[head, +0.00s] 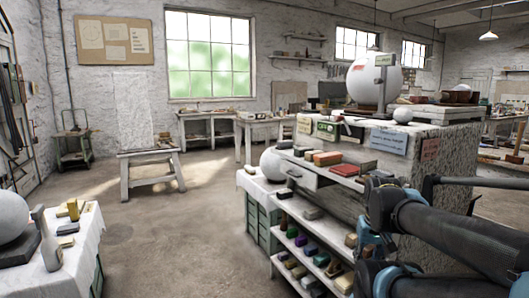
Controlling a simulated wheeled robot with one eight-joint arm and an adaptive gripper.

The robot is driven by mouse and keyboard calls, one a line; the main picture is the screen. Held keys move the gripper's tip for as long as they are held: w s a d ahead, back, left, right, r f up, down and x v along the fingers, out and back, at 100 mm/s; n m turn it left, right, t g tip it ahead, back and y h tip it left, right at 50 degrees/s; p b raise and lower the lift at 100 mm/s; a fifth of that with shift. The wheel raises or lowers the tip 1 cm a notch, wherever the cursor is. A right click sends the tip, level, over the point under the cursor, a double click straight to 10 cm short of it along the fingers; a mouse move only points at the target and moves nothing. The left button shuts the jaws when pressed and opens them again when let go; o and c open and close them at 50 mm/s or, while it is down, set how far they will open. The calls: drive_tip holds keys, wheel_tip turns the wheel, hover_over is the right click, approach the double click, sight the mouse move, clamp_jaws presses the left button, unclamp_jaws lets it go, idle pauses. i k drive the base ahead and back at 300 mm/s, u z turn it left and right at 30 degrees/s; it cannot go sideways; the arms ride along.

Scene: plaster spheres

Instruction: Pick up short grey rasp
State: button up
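I cannot make out the short grey rasp for certain at this size. My arm's dark links with blue joints cross the lower right and hide part of the shelf unit. My gripper's fingers cannot be seen.
A plaster sphere (373,82) stands on the stone-like block at right; another sphere (272,163) sits beside the shelves. A white-covered table (75,262) is at lower left. A low trestle (150,168) stands farther back. The floor (180,235) between is clear.

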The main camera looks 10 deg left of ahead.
sight(285, 144)
drive_tip(key=u, duration=0.4)
drive_tip(key=k, duration=0.95)
drive_tip(key=u, duration=0.9)
drive_tip(key=i, duration=1.55)
drive_tip(key=z, duration=0.75)
drive_tip(key=i, duration=0.65)
drive_tip(key=z, duration=0.5)
